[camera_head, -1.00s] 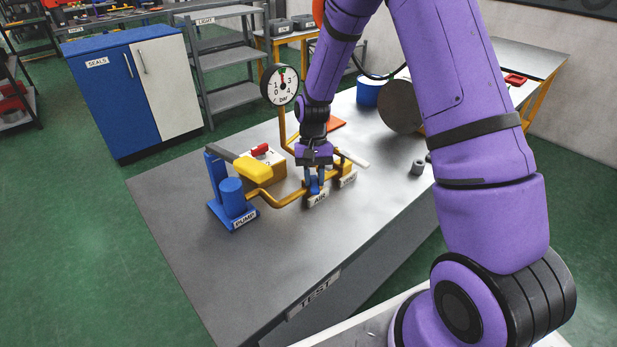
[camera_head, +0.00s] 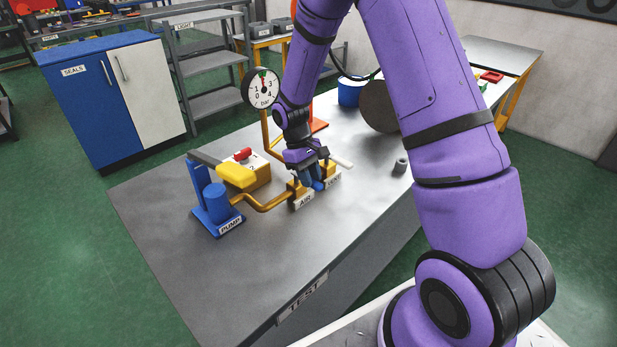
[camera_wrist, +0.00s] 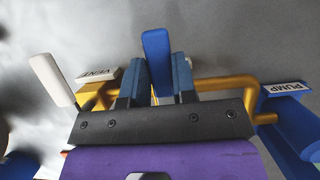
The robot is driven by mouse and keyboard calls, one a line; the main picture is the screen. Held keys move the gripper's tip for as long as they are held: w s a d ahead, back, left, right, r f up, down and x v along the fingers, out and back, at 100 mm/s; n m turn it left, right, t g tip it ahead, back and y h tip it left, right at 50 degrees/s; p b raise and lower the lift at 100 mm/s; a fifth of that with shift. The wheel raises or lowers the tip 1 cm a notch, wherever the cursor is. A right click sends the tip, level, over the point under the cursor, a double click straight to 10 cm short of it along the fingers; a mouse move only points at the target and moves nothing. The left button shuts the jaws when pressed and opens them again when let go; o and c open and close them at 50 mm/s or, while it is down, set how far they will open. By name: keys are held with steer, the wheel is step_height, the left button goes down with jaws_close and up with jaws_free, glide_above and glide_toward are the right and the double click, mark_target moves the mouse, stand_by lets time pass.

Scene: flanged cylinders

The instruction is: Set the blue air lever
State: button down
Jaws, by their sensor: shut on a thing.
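My gripper (camera_head: 314,182) is shut on the blue air lever (camera_wrist: 157,55), which stands up between the two fingers in the wrist view. In the head view the lever's blue end (camera_head: 318,186) shows just below the fingers, between the AIR label (camera_head: 305,200) and the VENT label (camera_head: 334,182). The lever's pivot is hidden by my gripper. The white vent lever (camera_wrist: 48,78) is to the left in the wrist view, apart from the fingers.
A bar gauge (camera_head: 263,90) rises behind. A small grey cylinder (camera_head: 401,165) stands to the right.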

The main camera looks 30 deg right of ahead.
steer(key=shift+w, duration=0.1)
stand_by(0.3)
steer(key=c, duration=0.9)
jaws_free()
steer(key=shift+r, duration=0.1)
steer(key=v, duration=1)
steer(key=shift+w+r, duration=0.1)
steer(key=shift+r, duration=0.25)
